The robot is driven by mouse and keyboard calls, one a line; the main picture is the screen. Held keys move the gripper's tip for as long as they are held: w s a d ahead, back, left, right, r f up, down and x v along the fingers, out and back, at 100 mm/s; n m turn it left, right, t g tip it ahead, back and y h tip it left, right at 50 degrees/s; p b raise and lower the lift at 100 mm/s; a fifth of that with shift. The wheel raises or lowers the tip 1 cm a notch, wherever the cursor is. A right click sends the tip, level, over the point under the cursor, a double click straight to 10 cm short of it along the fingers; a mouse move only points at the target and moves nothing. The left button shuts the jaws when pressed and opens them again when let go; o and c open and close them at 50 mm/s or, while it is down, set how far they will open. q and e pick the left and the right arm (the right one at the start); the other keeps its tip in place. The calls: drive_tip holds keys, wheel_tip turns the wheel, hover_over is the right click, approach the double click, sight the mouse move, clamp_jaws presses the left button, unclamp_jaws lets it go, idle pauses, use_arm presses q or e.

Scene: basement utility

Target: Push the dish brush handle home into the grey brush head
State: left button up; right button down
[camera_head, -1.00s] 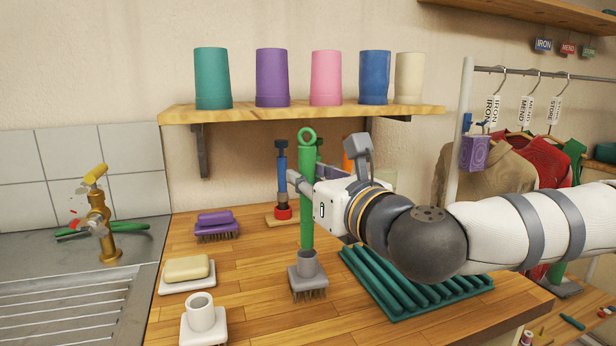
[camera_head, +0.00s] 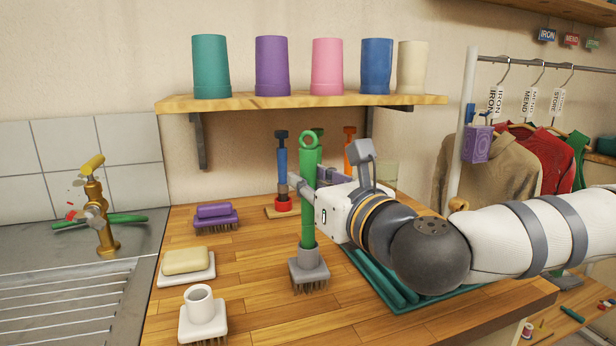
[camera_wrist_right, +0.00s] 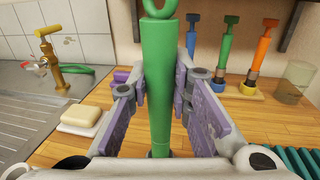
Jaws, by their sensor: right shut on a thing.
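The green dish brush handle (camera_head: 309,200), with a ring at its top, stands upright on the counter. Its lower end is in the socket of the grey brush head (camera_head: 310,271), which rests bristles down. My right gripper (camera_head: 305,188) is shut on the handle partway up; in the right wrist view the handle (camera_wrist_right: 159,90) is between the purple-padded fingers. The inside of the socket is hidden, so I cannot tell how deep the handle sits. My left gripper is not in view.
A white brush head (camera_head: 203,313), a soap bar on a dish (camera_head: 186,262) and a purple brush (camera_head: 215,214) stand left. A green ribbed rack (camera_head: 385,280) lies under my right arm. Several handled brushes stand behind. A cup shelf (camera_head: 300,103) hangs above.

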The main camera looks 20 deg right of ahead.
sight(310, 133)
drive_tip(key=shift+f+b, duration=0.45)
drive_tip(key=shift+f, duration=0.75)
drive_tip(key=c, duration=1.4)
unclamp_jaws()
wheel_tip(310, 133, up, 10)
drive_tip(key=shift+f, duration=0.1)
